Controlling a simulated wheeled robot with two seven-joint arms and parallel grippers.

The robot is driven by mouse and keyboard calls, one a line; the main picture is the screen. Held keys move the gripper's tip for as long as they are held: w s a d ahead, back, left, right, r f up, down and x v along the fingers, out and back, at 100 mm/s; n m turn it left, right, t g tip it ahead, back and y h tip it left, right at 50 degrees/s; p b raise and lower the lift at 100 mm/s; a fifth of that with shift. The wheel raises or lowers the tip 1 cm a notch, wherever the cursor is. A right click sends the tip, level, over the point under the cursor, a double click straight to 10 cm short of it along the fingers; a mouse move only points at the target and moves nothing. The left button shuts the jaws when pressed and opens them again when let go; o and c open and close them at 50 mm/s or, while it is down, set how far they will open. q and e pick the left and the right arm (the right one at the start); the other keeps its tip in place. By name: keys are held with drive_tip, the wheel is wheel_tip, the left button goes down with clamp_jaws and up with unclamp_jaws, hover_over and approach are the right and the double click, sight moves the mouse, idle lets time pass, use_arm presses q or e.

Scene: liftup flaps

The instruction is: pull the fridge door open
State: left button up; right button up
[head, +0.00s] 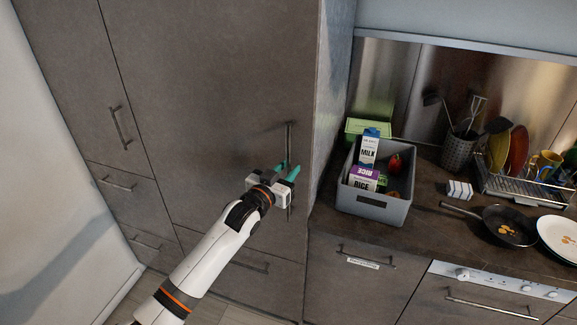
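The tall dark grey-brown door (215,90), which I take to be the fridge door, stands closed in the head view, flush with its neighbours. Its vertical bar handle (289,138) is near its right edge. My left gripper (288,170) is at the handle, with its teal fingers apart and the bar appearing to run between them. Whether either finger touches the bar I cannot tell. The gripper body hides part of the handle. My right gripper is not in view.
To the right, a counter (430,207) holds a grey crate (373,208) with milk and rice cartons, a frying pan (508,226) and a dish rack (530,185). A cabinet with handles (120,128) adjoins on the left. Drawers lie below the door.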

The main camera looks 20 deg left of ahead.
use_arm(q)
drive_tip(key=shift+w+d, duration=0.1)
drive_tip(key=shift+w, duration=0.3)
clamp_jaws()
drive_tip(key=shift+s, duration=0.1)
